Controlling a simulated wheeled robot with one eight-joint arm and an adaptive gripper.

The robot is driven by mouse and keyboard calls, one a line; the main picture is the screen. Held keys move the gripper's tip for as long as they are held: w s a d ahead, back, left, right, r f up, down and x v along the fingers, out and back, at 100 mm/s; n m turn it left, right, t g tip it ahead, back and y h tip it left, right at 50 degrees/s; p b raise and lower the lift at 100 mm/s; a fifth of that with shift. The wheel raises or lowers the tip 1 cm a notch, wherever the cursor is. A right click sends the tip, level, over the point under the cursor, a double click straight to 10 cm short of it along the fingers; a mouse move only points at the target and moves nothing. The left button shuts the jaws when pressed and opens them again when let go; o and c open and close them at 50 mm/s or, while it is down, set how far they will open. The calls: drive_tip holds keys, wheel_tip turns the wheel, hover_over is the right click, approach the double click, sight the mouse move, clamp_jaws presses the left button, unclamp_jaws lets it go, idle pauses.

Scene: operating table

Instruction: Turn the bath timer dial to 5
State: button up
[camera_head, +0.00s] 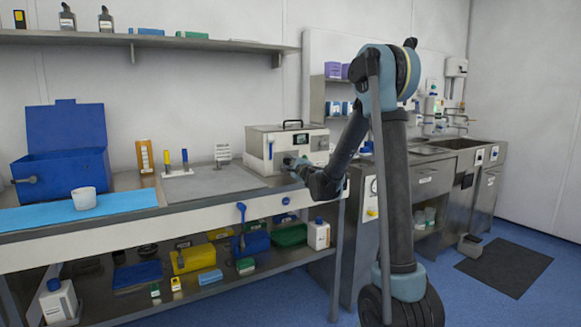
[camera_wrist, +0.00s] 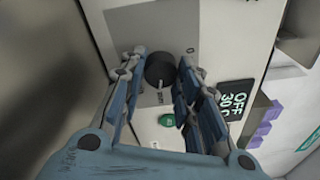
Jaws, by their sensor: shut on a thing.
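The bath (camera_head: 258,150) is a pale metal box with a dark top handle on the bench in the head view. In the wrist view, the round black timer dial (camera_wrist: 160,70) sits on a grey panel (camera_wrist: 150,28) of its front. My gripper (camera_wrist: 163,68) is shut on the dial, one finger on each side. In the head view my gripper (camera_head: 293,163) is at the bath's front, and the dial is hidden there. A dark display (camera_wrist: 237,98) reads OFF and 30 C. A green button (camera_wrist: 167,120) is near the dial. The dial's setting cannot be read.
On the bench (camera_head: 120,225) are a blue open box (camera_head: 60,170), a white cup (camera_head: 84,198) on a blue mat, and a grey mat (camera_head: 212,182). A shelf (camera_head: 150,40) runs above. A sink unit (camera_head: 440,165) stands at the right.

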drive_tip(key=shift+s, duration=0.1)
drive_tip(key=o, duration=1.1)
drive_tip(key=shift+c, duration=0.2)
drive_tip(key=v, duration=1.1)
drive_tip(key=shift+s+d+f, duration=0.15)
drive_tip(key=shift+s+d, duration=0.1)
drive_tip(key=shift+s, duration=0.05)
drive_tip(key=shift+s, duration=0.1)
